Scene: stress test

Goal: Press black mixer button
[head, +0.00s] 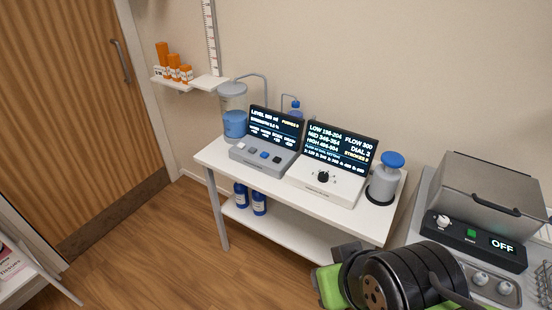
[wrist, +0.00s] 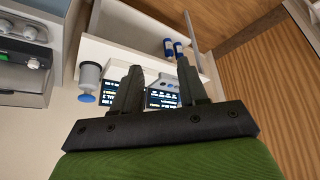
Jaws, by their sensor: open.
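A grey mixer console (head: 268,161) with a lit screen (head: 276,124) stands on the white table. Its sloped front bears a row of small buttons, including a blue one (head: 264,155) and a dark, apparently black button (head: 277,159) to its right. The labels are too small to read. In the wrist view the lit screen (wrist: 163,101) shows, turned over, partly behind the fingers. My gripper (wrist: 159,70) is open, with nothing between its two dark fingers, and apart from the console. In the head view my arm fills the lower right and the fingertips are hidden.
A white dial unit (head: 326,188) with a screen stands right of the console. A tank of blue liquid (head: 234,118) stands behind left. A steel-lidded machine (head: 490,195) is at right. Floor in front is clear.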

